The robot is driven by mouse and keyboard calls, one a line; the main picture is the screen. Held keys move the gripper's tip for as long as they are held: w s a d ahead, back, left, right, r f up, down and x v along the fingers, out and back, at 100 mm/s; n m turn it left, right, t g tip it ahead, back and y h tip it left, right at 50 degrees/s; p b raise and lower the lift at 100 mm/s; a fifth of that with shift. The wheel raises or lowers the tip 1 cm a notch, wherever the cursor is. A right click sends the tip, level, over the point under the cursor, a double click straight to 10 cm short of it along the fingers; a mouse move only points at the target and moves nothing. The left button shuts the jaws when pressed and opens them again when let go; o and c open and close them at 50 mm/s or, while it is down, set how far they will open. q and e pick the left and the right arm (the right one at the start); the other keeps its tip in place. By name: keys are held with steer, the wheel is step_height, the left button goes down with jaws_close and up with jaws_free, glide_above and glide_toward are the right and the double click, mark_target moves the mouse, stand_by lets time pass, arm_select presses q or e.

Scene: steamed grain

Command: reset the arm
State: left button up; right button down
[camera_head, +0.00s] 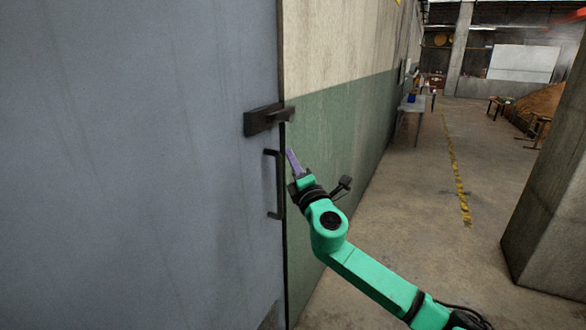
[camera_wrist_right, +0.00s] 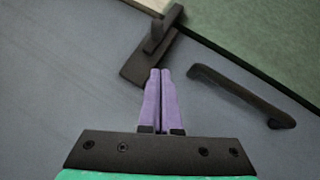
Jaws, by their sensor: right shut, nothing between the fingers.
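My right arm (camera_head: 375,277) is green and reaches in from the lower right of the head view. Its gripper (camera_head: 291,153) has purple fingers and is near the edge of a grey door (camera_head: 150,180). In the right wrist view the gripper's fingers (camera_wrist_right: 159,72) are together and empty. The fingers appear in front of the door, between a dark lever latch (camera_wrist_right: 152,52) and a dark bar handle (camera_wrist_right: 238,92). I cannot tell whether they touch the door. My left gripper is out of view.
A green and cream wall (camera_head: 340,140) continues right of the door. A concrete pillar (camera_head: 550,190) stands at the right. The floor (camera_head: 425,200) between them is open, with a yellow line (camera_head: 455,165). A table (camera_head: 412,103) stands farther back along the wall.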

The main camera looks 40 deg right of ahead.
steer(key=shift+s+a, duration=0.5)
steer(key=shift+a, duration=0.1)
steer(key=s+d+f+m+g+y, duration=0.1)
steer(key=d+f+m+g, duration=0.15)
steer(key=f, duration=0.95)
steer(key=s+d+f+m+g, duration=0.1)
steer(key=d+f+m+g, duration=0.15)
steer(key=f, duration=0.85)
steer(key=s+d+f+m+g+y, duration=0.1)
steer(key=d+f+m+g, duration=0.15)
steer(key=f, duration=0.95)
steer(key=s+a+f+m+g+y, duration=0.1)
steer(key=s+a+f+g, duration=0.15)
steer(key=f, duration=0.45)
steer(key=s+a+f+m+g+y, duration=0.1)
steer(key=s+f, duration=0.3)
steer(key=f, duration=0.3)
steer(key=s+a+f+g+y, duration=0.1)
steer(key=s+a+f+g, duration=0.1)
steer(key=s+f, duration=0.35)
steer(key=s+a+f+m+g+y, duration=0.4)
steer(key=s+a+f+m+g, duration=0.1)
steer(key=s+a+f, duration=1.5)
steer(key=s+a, duration=0.1)
steer(key=s, duration=0.2)
steer(key=shift+s+a+g, duration=0.2)
steer(key=shift+a+g, duration=0.1)
